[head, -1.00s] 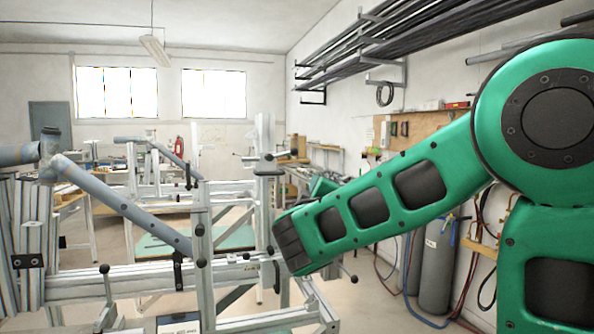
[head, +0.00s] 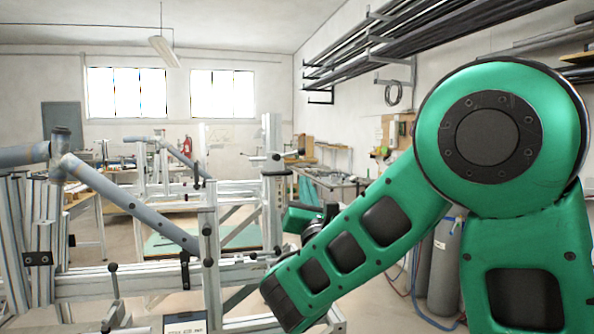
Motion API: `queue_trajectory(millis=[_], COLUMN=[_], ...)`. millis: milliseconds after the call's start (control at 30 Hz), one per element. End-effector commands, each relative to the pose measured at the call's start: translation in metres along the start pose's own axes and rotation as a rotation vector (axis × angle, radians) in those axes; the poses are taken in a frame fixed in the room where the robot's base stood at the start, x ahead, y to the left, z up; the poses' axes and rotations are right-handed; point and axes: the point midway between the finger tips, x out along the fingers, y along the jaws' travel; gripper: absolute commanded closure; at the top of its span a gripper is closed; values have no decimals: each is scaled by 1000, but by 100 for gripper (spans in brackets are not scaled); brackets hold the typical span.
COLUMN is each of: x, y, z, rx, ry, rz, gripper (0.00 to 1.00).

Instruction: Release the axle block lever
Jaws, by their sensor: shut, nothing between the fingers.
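The frame jig (head: 140,283) of pale metal profiles stands at left and centre, with grey-blue frame tubes (head: 125,200) clamped in it. Several black-knobbed levers show: one upright on the lower beam (head: 113,280), some on the front post (head: 207,232), and one sticking out sideways at the rear post (head: 262,157). I cannot tell which is the axle block lever. My green arm (head: 345,250) covers the right end of the lower beam. A green and black part of my wrist shows behind the forearm, near the rear post. My gripper's fingers are not visible.
A second jig (head: 160,190) and a green mat or tabletop (head: 160,245) are behind. A grey gas cylinder (head: 442,265) with hoses stands by the right wall, under racks of long bars (head: 420,38). A small display (head: 185,324) sits at the bottom edge.

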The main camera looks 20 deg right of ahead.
Motion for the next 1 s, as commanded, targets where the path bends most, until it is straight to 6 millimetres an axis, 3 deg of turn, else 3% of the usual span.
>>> queue_trajectory(millis=[467, 1000], x=[20, 86], y=[-1, 0], z=[3, 2], rx=[4, 5], ry=[-5, -3], rz=[-1, -1], gripper=[100, 100])
